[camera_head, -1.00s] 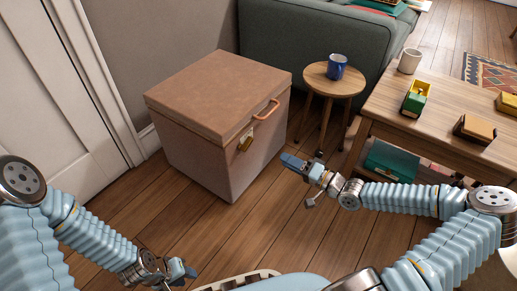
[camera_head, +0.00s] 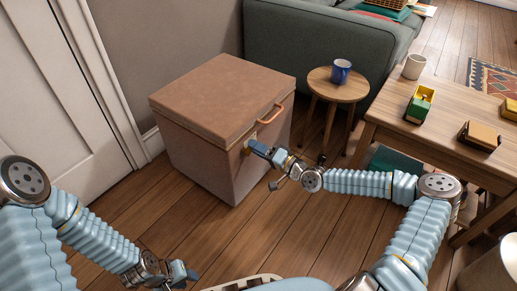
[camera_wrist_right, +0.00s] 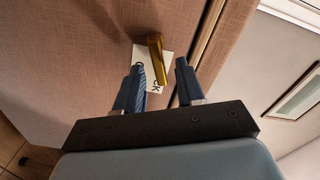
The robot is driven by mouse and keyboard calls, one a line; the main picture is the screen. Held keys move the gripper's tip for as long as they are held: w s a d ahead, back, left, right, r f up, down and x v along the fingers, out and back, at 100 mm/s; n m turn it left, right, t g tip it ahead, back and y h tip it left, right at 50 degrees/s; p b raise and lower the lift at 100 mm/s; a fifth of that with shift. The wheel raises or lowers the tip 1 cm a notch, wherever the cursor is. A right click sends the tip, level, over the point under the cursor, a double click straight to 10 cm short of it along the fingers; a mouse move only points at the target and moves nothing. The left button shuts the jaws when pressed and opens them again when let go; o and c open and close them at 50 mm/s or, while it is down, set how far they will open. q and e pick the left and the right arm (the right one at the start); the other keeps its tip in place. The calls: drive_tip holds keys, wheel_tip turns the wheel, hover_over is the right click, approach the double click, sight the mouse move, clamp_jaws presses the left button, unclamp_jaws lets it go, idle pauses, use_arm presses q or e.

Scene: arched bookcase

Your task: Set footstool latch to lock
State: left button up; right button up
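The footstool (camera_head: 205,120) is a brown box with a lid and a copper handle (camera_head: 271,113) on its front. Its brass latch (camera_wrist_right: 156,50) shows in the right wrist view over a white label (camera_wrist_right: 152,85) whose lettering is partly covered. In the head view my right gripper (camera_head: 252,147) is at the footstool's front, below the handle, and mostly hides the latch. In the wrist view its fingers (camera_wrist_right: 160,66) are apart, with the latch in the gap near the fingertips; contact is unclear. My left gripper (camera_head: 183,272) is low over the floor, away from the footstool; its opening is unclear.
A round stool (camera_head: 338,87) with a blue mug (camera_head: 340,71) stands right of the footstool. A wooden table (camera_head: 445,128) with a white mug and toy vehicles stands further right. A green sofa (camera_head: 310,45) is behind. Open floor (camera_head: 300,235) lies in front.

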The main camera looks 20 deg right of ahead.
clamp_jaws()
drive_tip(key=n, duration=0.1)
drive_tip(key=n+b, duration=0.1)
drive_tip(key=shift+s+a+r+n, duration=0.1)
drive_tip(key=shift+r+n, duration=0.1)
drive_tip(key=shift+n, duration=0.1)
unclamp_jaws()
drive_tip(key=v, duration=1.3)
drive_tip(key=shift+s+d+p, duration=0.25)
drive_tip(key=shift+s+p, duration=0.05)
